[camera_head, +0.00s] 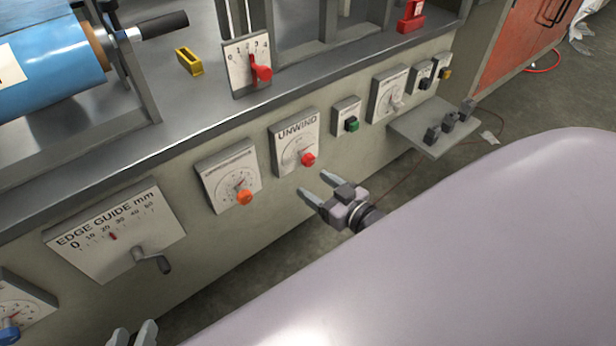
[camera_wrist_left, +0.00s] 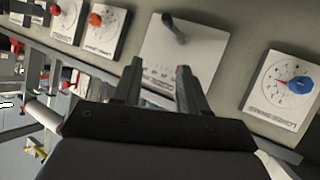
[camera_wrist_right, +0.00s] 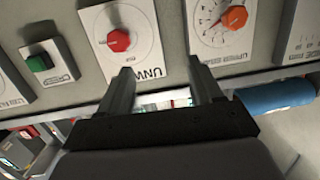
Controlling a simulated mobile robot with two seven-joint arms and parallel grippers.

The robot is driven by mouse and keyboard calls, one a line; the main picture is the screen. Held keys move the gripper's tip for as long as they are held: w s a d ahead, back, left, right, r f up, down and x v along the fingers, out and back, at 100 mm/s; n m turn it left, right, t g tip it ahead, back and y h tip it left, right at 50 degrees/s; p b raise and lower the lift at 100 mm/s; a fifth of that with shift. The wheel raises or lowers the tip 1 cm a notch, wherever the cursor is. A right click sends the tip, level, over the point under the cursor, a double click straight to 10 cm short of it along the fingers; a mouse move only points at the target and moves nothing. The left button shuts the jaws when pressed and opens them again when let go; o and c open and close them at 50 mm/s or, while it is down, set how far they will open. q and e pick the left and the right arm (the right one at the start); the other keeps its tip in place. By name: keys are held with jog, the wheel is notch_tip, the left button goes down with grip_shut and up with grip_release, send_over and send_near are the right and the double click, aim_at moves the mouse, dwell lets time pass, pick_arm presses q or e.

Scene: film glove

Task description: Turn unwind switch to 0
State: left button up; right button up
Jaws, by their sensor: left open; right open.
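The unwind switch is a red knob (camera_head: 308,159) on a white plate marked UNWIND (camera_head: 296,141) on the machine's front panel. In the right wrist view the red knob (camera_wrist_right: 119,40) shows above the left fingertip. My right gripper (camera_head: 317,186) is open and empty, in front of the panel and a little below the red knob, apart from it. It also shows in the right wrist view (camera_wrist_right: 165,85). My left gripper (camera_head: 133,335) is at the bottom edge of the head view, low before the edge guide plate. It is open and empty in the left wrist view (camera_wrist_left: 162,75).
An orange knob (camera_head: 244,197) is left of the unwind plate, and a green button (camera_head: 352,124) is right of it. The edge guide plate (camera_head: 118,228) has a crank. A shelf (camera_head: 435,130) juts out at the right. A red lever (camera_head: 262,73) stands above.

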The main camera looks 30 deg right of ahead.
aim_at(311, 162)
jog(key=w+d+f+b, duration=0.1)
jog(key=b, duration=0.1)
jog(key=w+d+f+t+h+b, duration=0.1)
jog(key=w+d+b, duration=0.1)
jog(key=w+d+f+m+t+b, duration=0.1)
jog(key=w+d, duration=0.1)
jog(key=shift+w+d+f+b, duration=0.1)
jog(key=shift+d+f+b, duration=0.05)
jog(key=shift+b, duration=0.25)
jog(key=w, duration=0.1)
jog(key=w+b, duration=0.1)
jog(key=w, duration=0.1)
jog(key=w+b, duration=0.1)
jog(key=w, duration=0.1)
jog(key=shift+a, duration=0.25)
pick_arm(q)
jog(key=d+f+h, duration=0.2)
jog(key=d+f, duration=0.2)
jog(key=shift+w+d, duration=0.15)
jog(key=shift+w, duration=0.25)
pick_arm(e)
jog(key=shift+w, duration=0.5)
pick_arm(q)
jog(key=shift+f, duration=0.1)
pick_arm(e)
jog(key=c, duration=1)
